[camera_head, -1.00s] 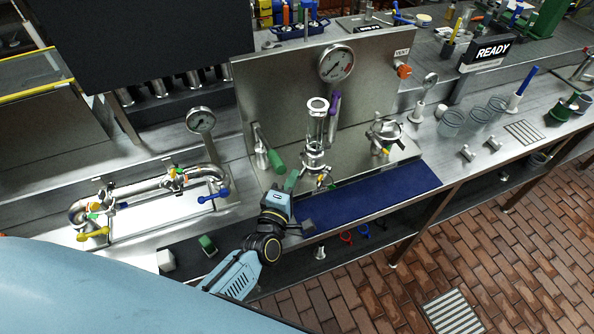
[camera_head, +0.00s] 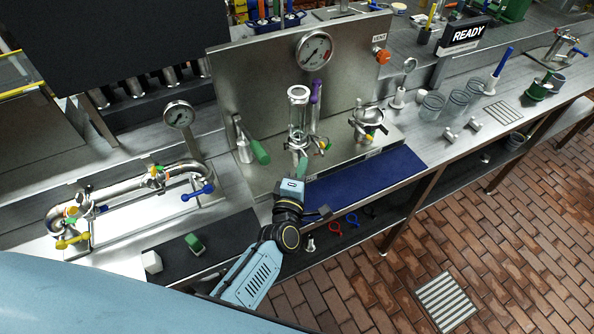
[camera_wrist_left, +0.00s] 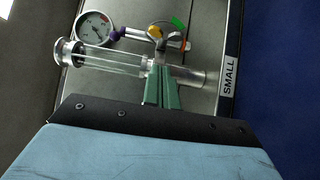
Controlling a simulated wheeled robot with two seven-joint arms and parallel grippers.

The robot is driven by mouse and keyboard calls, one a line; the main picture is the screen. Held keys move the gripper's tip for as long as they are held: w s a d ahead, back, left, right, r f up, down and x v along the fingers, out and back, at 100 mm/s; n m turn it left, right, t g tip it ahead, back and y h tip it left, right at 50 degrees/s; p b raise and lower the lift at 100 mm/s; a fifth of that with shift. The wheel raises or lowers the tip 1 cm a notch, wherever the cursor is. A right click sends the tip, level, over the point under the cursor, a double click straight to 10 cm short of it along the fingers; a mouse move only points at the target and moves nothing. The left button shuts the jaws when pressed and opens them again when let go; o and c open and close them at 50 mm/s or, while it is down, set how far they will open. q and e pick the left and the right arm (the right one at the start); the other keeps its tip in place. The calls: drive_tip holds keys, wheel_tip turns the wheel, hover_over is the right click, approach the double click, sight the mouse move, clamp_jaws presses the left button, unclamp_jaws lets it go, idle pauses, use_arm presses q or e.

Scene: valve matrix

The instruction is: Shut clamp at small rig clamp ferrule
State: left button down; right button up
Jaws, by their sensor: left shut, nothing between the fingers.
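The small rig's upright glass tube (camera_head: 298,112) with steel ends stands on the steel bench, in front of a steel back panel. In the left wrist view the glass tube (camera_wrist_left: 100,57) lies across the picture, with a clamp (camera_wrist_left: 160,36) at its lower joint. The clamp has a yellow part, a metal wing-like piece and a green tab; whether it is shut is unclear. My left gripper (camera_head: 301,164) is low in front of the rig. Its green fingers (camera_wrist_left: 162,88) are together and empty, overlapping the steel pipe below the joint in the left wrist view; contact cannot be told.
A SMALL label (camera_wrist_left: 229,76) marks the bench edge beside a blue mat (camera_head: 365,178). A pressure gauge (camera_head: 314,49) is on the panel behind.

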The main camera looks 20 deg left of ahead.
use_arm(q)
drive_tip(key=shift+w+d+r, duration=0.3)
drive_tip(key=shift+w+d, duration=0.05)
drive_tip(key=shift+d, duration=0.2)
use_arm(e)
drive_tip(key=shift+s+a+f, duration=0.1)
drive_tip(key=shift+f, duration=0.1)
use_arm(q)
drive_tip(key=shift+d+r, duration=0.1)
drive_tip(key=s+d, duration=0.5)
drive_tip(key=d, duration=0.2)
drive_tip(key=shift+s+d+f, duration=0.15)
drive_tip(key=shift+d+f, duration=0.25)
use_arm(e)
drive_tip(key=shift+s+d+f, duration=0.15)
drive_tip(key=shift+s+d, duration=0.05)
drive_tip(key=shift+s, duration=0.55)
